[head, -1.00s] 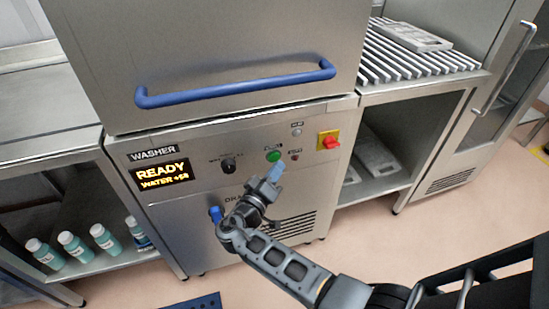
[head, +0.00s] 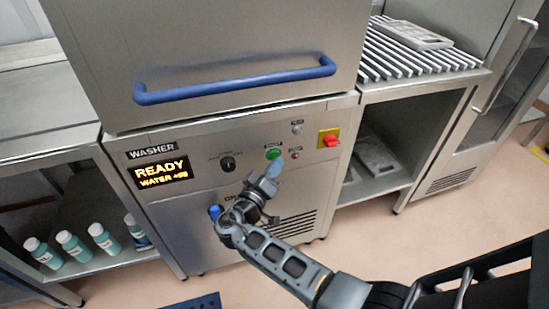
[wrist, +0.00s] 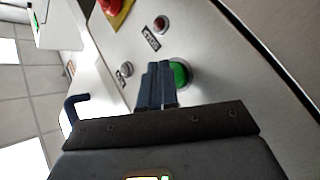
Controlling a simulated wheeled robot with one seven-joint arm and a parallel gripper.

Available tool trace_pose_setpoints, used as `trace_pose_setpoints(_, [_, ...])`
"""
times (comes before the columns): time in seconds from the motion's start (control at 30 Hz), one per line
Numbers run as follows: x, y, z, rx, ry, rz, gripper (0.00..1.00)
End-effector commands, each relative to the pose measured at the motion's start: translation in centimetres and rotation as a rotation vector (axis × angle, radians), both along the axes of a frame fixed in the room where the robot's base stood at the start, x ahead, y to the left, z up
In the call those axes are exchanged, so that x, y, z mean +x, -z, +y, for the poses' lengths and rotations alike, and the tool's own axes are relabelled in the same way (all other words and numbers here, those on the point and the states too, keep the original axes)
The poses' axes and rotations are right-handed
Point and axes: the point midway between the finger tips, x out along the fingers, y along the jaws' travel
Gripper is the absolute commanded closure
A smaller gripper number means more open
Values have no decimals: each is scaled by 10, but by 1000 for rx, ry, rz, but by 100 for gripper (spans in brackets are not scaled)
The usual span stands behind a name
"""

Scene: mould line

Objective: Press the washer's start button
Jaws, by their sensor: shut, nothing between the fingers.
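The washer (head: 190,210) has a front panel with a lit display (head: 163,173) reading READY and WATER. A round green button (head: 273,154) sits on the panel, right of a black knob. The green button also shows in the wrist view (wrist: 180,75), partly hidden behind my fingers. My gripper (head: 277,164) is shut and empty, with its blue fingertips just below and in front of the green button. In the wrist view, the fingertips (wrist: 158,70) overlap the button's edge. I cannot tell whether they touch it. The button's label is too small to read in the head view.
A small red button (head: 295,155) and a red switch on a yellow plate (head: 329,139) are close to the right. The blue door handle (head: 235,86) juts out above. Bottles (head: 70,243) stand on the left shelf. A slatted rack (head: 405,55) is at the right.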

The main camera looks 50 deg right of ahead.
Motion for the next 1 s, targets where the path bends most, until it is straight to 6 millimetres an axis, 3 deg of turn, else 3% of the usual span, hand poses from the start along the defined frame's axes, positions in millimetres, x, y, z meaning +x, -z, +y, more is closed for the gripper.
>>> trace_pose_setpoints(1.0, [6, 0, -4, 0, 0, 0, 100])
